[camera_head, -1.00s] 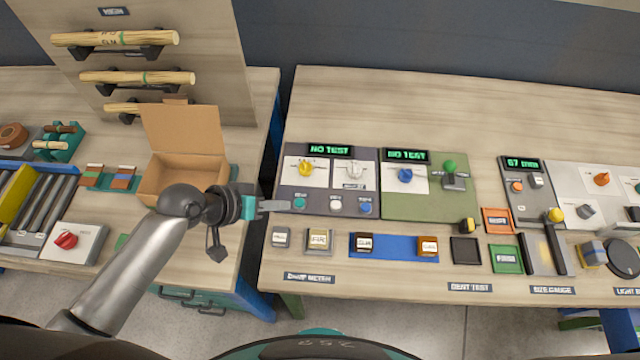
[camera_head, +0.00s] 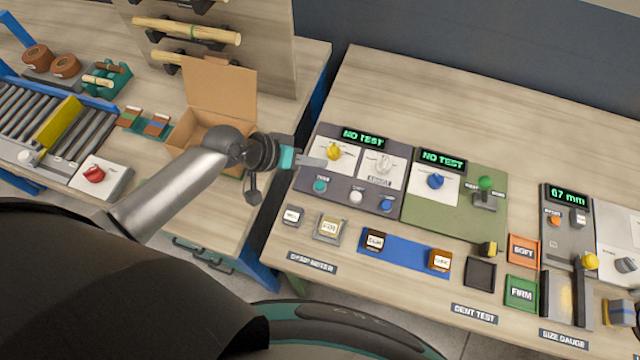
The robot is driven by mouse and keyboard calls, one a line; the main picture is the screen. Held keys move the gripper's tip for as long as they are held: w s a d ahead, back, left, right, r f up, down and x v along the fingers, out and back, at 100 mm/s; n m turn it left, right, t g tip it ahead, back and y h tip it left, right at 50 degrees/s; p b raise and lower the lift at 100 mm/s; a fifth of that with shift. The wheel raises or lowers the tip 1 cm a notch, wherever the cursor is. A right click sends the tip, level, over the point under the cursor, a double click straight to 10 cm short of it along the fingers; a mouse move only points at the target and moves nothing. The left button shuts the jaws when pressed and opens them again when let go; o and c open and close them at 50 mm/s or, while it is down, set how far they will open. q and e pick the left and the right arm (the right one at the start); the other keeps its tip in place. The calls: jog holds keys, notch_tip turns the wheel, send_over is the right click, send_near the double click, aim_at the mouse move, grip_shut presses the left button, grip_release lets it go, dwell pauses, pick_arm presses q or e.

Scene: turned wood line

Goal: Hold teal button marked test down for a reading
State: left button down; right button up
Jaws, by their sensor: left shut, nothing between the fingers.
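The damp meter panel (camera_head: 337,189) is dark grey and lies on the right bench. Its display (camera_head: 364,138) reads "NO TEST". The teal button (camera_head: 320,186) sits at its lower left, with a small label under it that is too small to read surely. A white button (camera_head: 356,196) and a blue button (camera_head: 387,205) sit to its right. My left gripper (camera_head: 318,162) is shut and empty, its fingertips over the panel's left edge, a little above the teal button in the picture. I cannot tell whether it touches the panel.
A green panel (camera_head: 440,216) with its own "NO TEST" display stands to the right. Small blocks, a blue mat (camera_head: 405,257) and coloured trays line the bench front. An open cardboard box (camera_head: 221,92) stands on the left bench, behind my left arm. A gap separates the benches.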

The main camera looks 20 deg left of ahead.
pick_arm(q)
jog(key=b, duration=0.6)
send_over(325, 184)
jog(key=s+a, duration=0.2)
jog(key=f, duration=0.6)
jog(key=shift+w+f, duration=0.2)
jog(key=shift+f, duration=0.05)
jog(key=shift+f+b, duration=0.55)
jog(key=shift+f, duration=0.15)
jog(key=shift+d, duration=0.1)
jog(key=shift+f, duration=0.4)
jog(key=shift+f+b, duration=0.45)
dwell(1.8)
dwell(0.8)
jog(key=shift+r+p, duration=0.9)
